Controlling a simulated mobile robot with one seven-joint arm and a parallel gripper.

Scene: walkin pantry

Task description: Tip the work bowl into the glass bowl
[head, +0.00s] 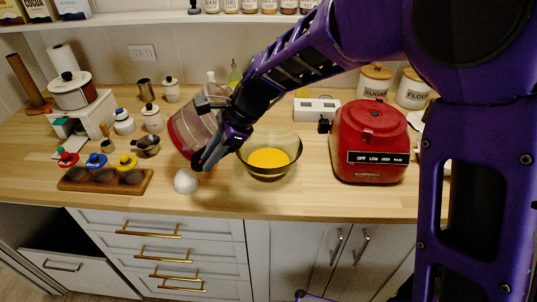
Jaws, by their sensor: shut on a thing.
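The work bowl (192,130) is a clear container with a red part along its lower left side. It is tilted and held above the counter, to the left of the glass bowl. My gripper (208,134) is shut on it and hides part of its right side. The glass bowl (292,171) stands upright on the counter to the right of my gripper, with yellow-orange content (268,158) in it. I cannot tell whether the work bowl holds anything.
A red food processor base (368,140) stands to the right. A white dome-shaped thing (186,181) sits near the front edge, below the work bowl. A wooden rack with colored-lid jars (105,178) and a small metal pot (146,145) stand at left. Canisters (412,88) are behind.

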